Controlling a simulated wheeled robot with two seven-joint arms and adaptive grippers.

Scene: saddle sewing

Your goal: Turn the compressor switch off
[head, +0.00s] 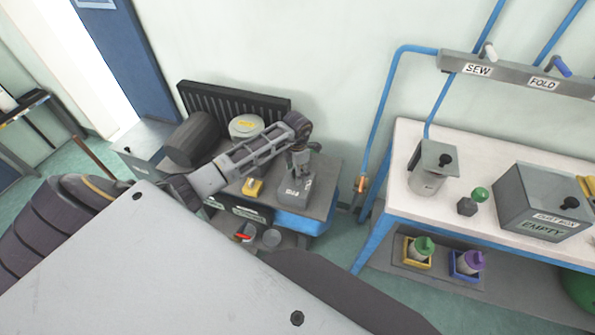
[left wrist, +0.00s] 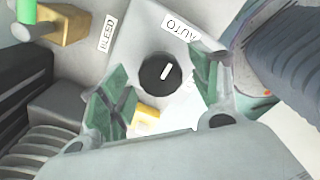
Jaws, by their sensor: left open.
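The compressor switch is a round black knob (left wrist: 157,73) with a white mark, on a grey box; in the head view this box (head: 290,191) stands on the compressor bench. The mark points up and right in the left wrist view, toward the side with the AUTO label (left wrist: 180,27). My left gripper (head: 298,160) is directly over the box. In the left wrist view its two green-padded fingers (left wrist: 160,88) are open on either side of the knob. Whether they touch it I cannot tell. My right gripper is out of view.
A BLEED label (left wrist: 107,33) and a brass valve (left wrist: 65,24) lie beside the switch box. A white workbench (head: 400,190) with a grey dust box (head: 541,203) stands right.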

